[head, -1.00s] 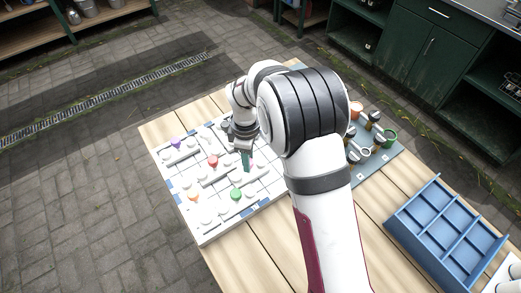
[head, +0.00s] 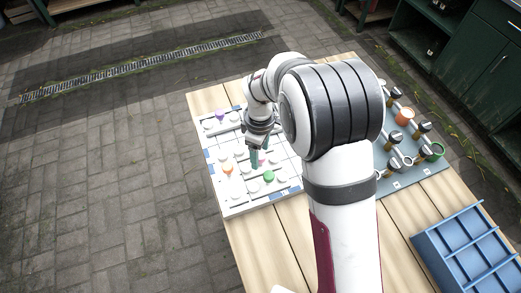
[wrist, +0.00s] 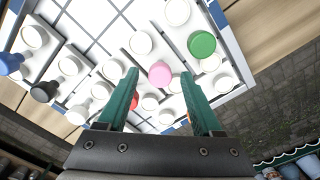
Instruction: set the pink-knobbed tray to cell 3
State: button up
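The pink knob (wrist: 160,73) shows between my fingertips in the wrist view, with white knobs around it. In the head view a bit of the pink knob (head: 262,158) shows beside my fingers. Its tray is white and hard to tell from the white board (wrist: 105,28) with dark grid lines. My gripper (wrist: 160,82) has its two green fingers spread, with nothing clamped. In the head view my gripper (head: 257,161) points down over the board. Whether the fingertips are level with the knob I cannot tell. No cell numbers are readable.
Green (wrist: 202,44), red (wrist: 130,99), blue (wrist: 10,63) and black (wrist: 44,91) knobs stand close by. Orange (head: 228,168) and purple (head: 220,115) knobs show on the board's left. A blue compartment box (head: 465,250) and a grey rack (head: 425,170) stand to the right.

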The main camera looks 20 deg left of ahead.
aim_at(261, 156)
notch_tip(261, 156, up, 16)
dwell(0.4)
jog(key=shift+d+f, duration=0.1)
jog(key=s+d+r+m+y, duration=0.1)
jog(key=s+d+r+m, duration=0.1)
jog(key=s+d+m, duration=0.55)
jog(key=s+d+r+m, duration=0.1)
jog(key=s+d+m, duration=0.3)
jog(key=d+m, duration=0.6)
jog(key=s+d+f+m, duration=0.3)
jog(key=s+d+m, duration=0.2)
jog(key=s, duration=0.4)
jog(key=shift+d+f+m+y, duration=0.2)
jog(key=shift+d+m+y, duration=0.2)
jog(key=shift+m, duration=0.15)
